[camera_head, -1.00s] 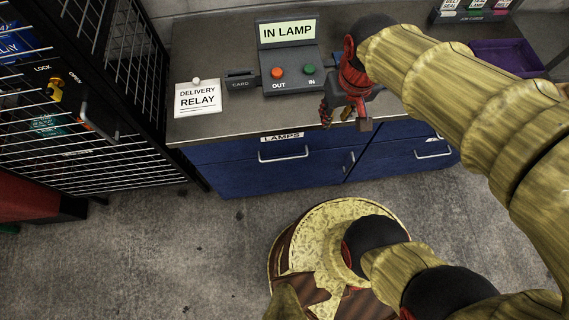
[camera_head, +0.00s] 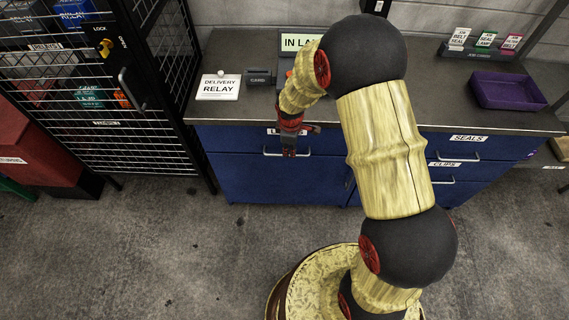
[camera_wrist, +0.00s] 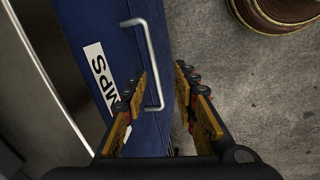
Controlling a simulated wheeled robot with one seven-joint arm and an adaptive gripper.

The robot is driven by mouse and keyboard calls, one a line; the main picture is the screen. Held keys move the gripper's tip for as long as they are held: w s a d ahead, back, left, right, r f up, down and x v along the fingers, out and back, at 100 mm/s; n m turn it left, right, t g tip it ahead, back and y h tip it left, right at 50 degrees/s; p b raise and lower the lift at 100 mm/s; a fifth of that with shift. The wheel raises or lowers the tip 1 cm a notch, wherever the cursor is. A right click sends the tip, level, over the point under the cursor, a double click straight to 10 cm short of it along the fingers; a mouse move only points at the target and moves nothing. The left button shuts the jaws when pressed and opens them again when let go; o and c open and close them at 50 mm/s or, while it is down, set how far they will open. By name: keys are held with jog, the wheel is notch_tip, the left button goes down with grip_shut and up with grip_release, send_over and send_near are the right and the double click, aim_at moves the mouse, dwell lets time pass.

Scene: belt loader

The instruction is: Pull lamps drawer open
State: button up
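The lamps drawer (camera_head: 235,165) is a blue drawer under the grey counter, and its front looks flush with the cabinet. Its label is partly covered by my arm in the head view; "MPS" shows on the white label (camera_wrist: 101,75) in the wrist view. The drawer's silver bar handle (camera_wrist: 153,55) stands out from the front. My gripper (camera_wrist: 162,78) is open, with its fingers on either side of the lower part of the handle. In the head view my gripper (camera_head: 289,148) hangs at the handle, and contact cannot be made out.
A black wire cage (camera_head: 75,125) stands at left. Drawers labelled seals and clips are at right. The floor before the drawer is clear.

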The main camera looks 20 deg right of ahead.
jog(key=shift+n, duration=0.8)
jog(key=f+b, duration=0.1)
jog(key=f, duration=0.1)
jog(key=w+f, duration=0.1)
jog(key=f, duration=0.2)
jog(key=w+f+b, duration=0.1)
jog(key=f, duration=0.1)
jog(key=shift+w+d+f+b, duration=0.2)
jog(key=shift+w+f+b, duration=0.05)
jog(key=shift+f+b, duration=0.1)
jog(key=shift+r, duration=0.1)
jog(key=c, duration=0.4)
jog(key=c, duration=0.3)
grip_shut()
